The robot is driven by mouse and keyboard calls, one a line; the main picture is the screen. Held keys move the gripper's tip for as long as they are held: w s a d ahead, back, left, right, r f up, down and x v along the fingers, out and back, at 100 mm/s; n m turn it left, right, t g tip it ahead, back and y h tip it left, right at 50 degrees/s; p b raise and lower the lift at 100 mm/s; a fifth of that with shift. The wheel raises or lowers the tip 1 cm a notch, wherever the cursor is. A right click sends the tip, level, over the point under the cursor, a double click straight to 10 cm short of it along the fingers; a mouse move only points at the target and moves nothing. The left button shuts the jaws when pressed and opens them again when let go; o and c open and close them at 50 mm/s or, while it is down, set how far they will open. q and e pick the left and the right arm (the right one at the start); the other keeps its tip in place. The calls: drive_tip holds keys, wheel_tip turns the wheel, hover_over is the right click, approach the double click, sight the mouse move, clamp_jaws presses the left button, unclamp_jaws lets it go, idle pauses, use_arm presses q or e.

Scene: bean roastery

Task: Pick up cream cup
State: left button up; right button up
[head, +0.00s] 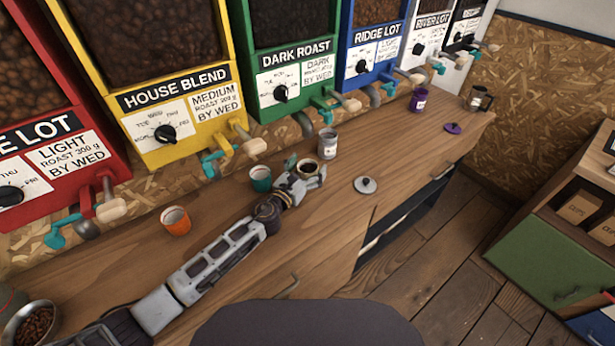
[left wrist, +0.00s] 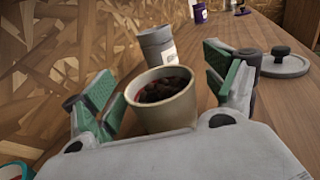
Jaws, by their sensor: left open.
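The cream cup (head: 309,164) stands upright on the wooden counter (head: 330,215) in the head view, with dark contents inside. In the left wrist view the cream cup (left wrist: 165,108) is large and close. My left gripper (head: 306,176) is open at the cup, its arm reaching in from the left. In the left wrist view my left gripper's (left wrist: 165,82) green-padded fingers stand on either side of the cup. A gap shows at the right finger; contact at the left finger is hard to tell. My palm hides the cup's base. My right gripper is not in view.
A grey canister (head: 327,143) stands just behind the cup, a teal cup (head: 261,179) to its left, a grey lid (head: 365,186) to its right. An orange cup (head: 176,221) stands farther left. Bean dispensers with protruding handles line the back. The counter between lid and purple lid (head: 452,128) is clear.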

use_arm(q)
drive_tip(key=shift+w, duration=0.1)
drive_tip(key=c, duration=1.3)
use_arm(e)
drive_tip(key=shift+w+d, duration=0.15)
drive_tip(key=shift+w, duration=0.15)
use_arm(q)
drive_tip(key=shift+d+r+p, duration=0.1)
drive_tip(key=shift+r+p, duration=0.35)
drive_tip(key=shift+r, duration=0.45)
wheel_tip(320, 180, up, 5)
drive_tip(key=p, duration=0.2)
drive_tip(key=s+d, duration=0.4)
drive_tip(key=s, duration=0.1)
drive_tip(key=s+d+b, duration=0.1)
drive_tip(key=s+d, duration=0.2)
drive_tip(key=s, duration=0.2)
drive_tip(key=s+d, duration=0.4)
drive_tip(key=s, duration=0.2)
drive_tip(key=shift+s+d+r, duration=0.1)
drive_tip(key=shift+d, duration=0.2)
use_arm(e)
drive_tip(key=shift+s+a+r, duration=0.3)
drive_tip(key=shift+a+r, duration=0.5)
